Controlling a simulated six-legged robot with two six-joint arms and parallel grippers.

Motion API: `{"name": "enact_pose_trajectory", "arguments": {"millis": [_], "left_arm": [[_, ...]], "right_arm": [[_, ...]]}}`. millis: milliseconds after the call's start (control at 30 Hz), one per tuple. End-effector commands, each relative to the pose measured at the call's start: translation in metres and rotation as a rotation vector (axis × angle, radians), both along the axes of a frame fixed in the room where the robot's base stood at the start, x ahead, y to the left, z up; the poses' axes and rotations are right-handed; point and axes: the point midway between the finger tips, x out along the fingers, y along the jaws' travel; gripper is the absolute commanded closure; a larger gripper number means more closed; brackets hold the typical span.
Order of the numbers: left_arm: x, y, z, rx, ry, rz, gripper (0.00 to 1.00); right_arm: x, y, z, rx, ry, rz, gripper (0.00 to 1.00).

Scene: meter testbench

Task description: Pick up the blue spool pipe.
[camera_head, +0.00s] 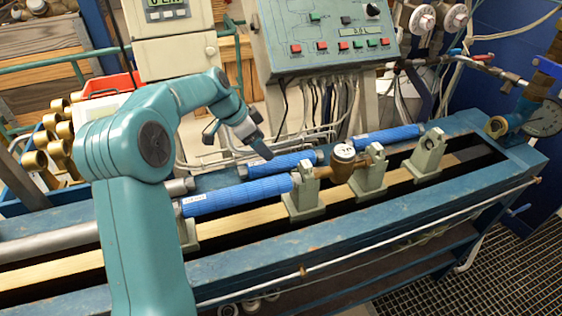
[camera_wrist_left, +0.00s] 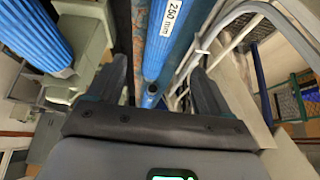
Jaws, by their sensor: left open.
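Several blue ribbed spool pipes are on the bench. One short pipe (camera_head: 280,164) lies on the blue ledge behind the rail. In the left wrist view, a blue pipe with a "250 mm" label (camera_wrist_left: 162,40) runs between my finger tips, its dark end toward the palm. A longer blue pipe (camera_head: 236,196) sits in line on the rail in front. Another (camera_head: 387,137) lies further right. My left gripper (camera_head: 238,142) is open and empty, above and left of the short pipe. It also shows in the left wrist view (camera_wrist_left: 157,72). My right gripper is out of view.
A brass meter (camera_head: 343,153) sits between grey-green clamp blocks (camera_head: 304,196) on the rail. The control panel (camera_head: 325,35) and its hanging cables stand close behind. A blue crate of brass fittings (camera_head: 27,190) is at the left.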

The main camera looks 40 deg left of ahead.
Motion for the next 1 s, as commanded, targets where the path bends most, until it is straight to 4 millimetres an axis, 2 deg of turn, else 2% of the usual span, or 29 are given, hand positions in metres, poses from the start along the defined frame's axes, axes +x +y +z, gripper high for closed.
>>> {"name": "enact_pose_trajectory", "arguments": {"millis": [100, 367, 600, 900, 933, 1000], "left_arm": [[0.011, -0.007, -0.019, -0.002, 0.002, -0.003, 0.20], [0.023, -0.011, -0.039, -0.001, 0.002, -0.002, 0.20], [0.042, -0.019, -0.070, -0.001, 0.002, -0.002, 0.20], [0.046, -0.020, -0.078, 0.000, 0.000, -0.001, 0.20], [0.046, -0.020, -0.078, 0.000, 0.000, -0.001, 0.23], [0.046, -0.020, -0.078, 0.000, 0.000, -0.001, 0.46]], "right_arm": [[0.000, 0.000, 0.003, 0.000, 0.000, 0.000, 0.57], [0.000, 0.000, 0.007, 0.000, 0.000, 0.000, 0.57], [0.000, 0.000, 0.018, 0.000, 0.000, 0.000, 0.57], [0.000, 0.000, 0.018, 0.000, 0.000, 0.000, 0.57], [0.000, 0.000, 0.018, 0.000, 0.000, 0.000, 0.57], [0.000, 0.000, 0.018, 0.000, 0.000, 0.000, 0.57]]}}
